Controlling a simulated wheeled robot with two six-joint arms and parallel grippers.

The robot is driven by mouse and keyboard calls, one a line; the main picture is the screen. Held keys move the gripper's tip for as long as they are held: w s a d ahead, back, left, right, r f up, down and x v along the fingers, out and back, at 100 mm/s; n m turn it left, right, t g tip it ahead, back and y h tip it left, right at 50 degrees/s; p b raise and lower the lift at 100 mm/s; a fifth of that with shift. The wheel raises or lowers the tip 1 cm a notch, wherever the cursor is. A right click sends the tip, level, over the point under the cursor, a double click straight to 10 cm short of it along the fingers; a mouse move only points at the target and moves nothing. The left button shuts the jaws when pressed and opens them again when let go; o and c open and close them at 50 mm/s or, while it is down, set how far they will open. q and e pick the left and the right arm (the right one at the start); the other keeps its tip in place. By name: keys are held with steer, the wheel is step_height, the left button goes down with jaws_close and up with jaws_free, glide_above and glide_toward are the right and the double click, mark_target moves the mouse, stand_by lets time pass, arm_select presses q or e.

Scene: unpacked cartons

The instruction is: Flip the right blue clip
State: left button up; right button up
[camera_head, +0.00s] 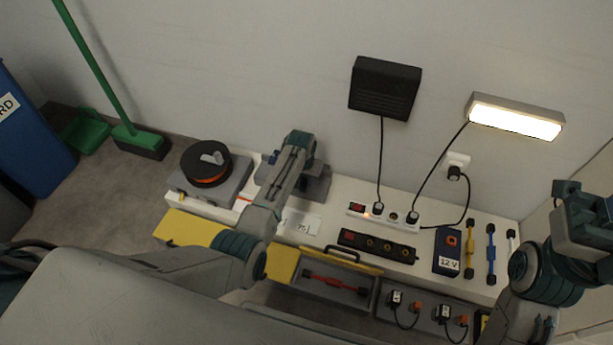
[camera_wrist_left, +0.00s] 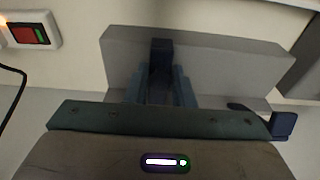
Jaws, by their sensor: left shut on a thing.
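A grey block (camera_head: 318,187) stands on the white bench, partly hidden by my left arm. It also shows in the left wrist view (camera_wrist_left: 225,65). A dark blue clip (camera_wrist_left: 161,52) sits at the middle of the block, between the fingers of my left gripper (camera_wrist_left: 161,88), which is shut on it. A second dark blue clip (camera_wrist_left: 284,125) is at the right of the left wrist view, apart from the fingers. In the head view my left gripper (camera_head: 301,172) is over the block. My right arm is at the right edge; its fingers cannot be made out.
A power strip (camera_head: 392,216) with plugged cords lies right of the block. A black strip with round fittings (camera_head: 378,245) lies in front of it. A black and orange spool (camera_head: 205,165) on a grey base stands left. A 12 V box (camera_head: 447,252) and coloured bars are further right.

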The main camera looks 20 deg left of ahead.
arm_select(q)
steer(key=shift+w+r+p, duration=0.5)
steer(key=shift+w+r, duration=0.05)
steer(key=shift+r, duration=0.2)
steer(key=shift+w+r+p, duration=0.45)
steer(key=shift+w+r, duration=0.05)
steer(key=shift+r, duration=0.25)
steer(key=shift+w+r+b, duration=0.3)
steer(key=shift+w+r, duration=0.1)
steer(key=shift+w, duration=0.45)
steer(key=shift+w+r+b, duration=0.3)
steer(key=shift+w+r, duration=0.05)
steer(key=shift+w, duration=0.45)
jaws_close()
steer(key=shift+w, duration=0.1)
